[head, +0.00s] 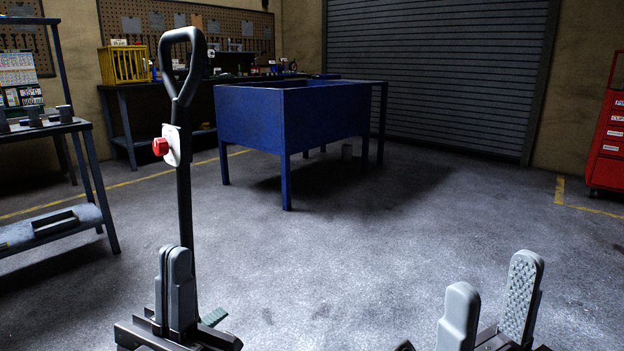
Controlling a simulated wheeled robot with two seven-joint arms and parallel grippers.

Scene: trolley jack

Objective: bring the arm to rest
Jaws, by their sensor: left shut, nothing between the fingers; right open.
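The trolley jack's black handle (184,190) stands nearly upright left of the middle, with a loop grip at its top. A red knob (160,146) on a pale plate sits partway up it. My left gripper (175,256) is low in the view, in front of the handle's lower part. Its grey fingers are shut together with nothing between them. My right gripper (492,286) is at the bottom right, open and empty, with its two grey fingers apart. The jack's lower body is mostly hidden; a small greenish piece (214,317) shows beside my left gripper.
A blue table-like bin (260,122) stands behind the handle. A metal shelf (60,227) is at the left, and a workbench (122,88) with a yellow crate (124,65) is at the back. A red cabinet (608,150) stands far right. The middle floor (370,260) is clear.

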